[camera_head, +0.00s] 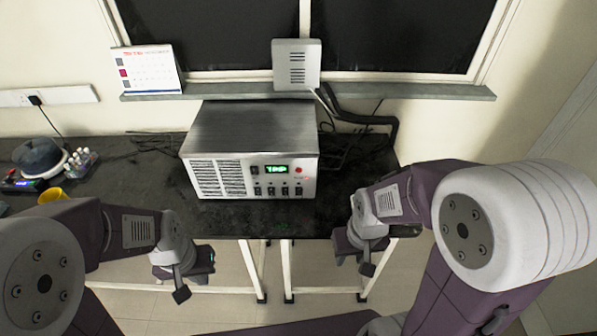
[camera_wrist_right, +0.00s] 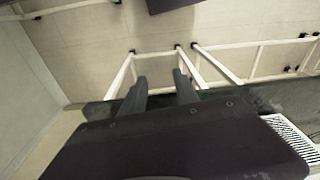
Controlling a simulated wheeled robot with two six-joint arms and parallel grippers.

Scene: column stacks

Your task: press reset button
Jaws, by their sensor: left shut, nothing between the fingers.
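A grey metal box instrument (camera_head: 250,130) stands on the dark bench, its white front panel facing me. A small round red button (camera_head: 298,170) sits at the upper right of that panel, beside a green lit display (camera_head: 276,169); the red lettering below it is too small to read. My left gripper (camera_head: 192,284) is shut and empty, in front of and below the bench's front edge, left of the button. My right gripper (camera_head: 354,262) is open and empty by the bench's front edge, right of and nearer than the instrument; its two spread fingers show in the right wrist view (camera_wrist_right: 160,90). Neither gripper touches the instrument.
Several black switches (camera_head: 278,190) line the panel's lower right. Cables (camera_head: 350,140) lie behind the instrument on the right. A dark-topped device (camera_head: 40,157), vials (camera_head: 80,160) and a yellow cup (camera_head: 52,194) stand at the left. The bench (camera_head: 235,216) is clear in front of the instrument.

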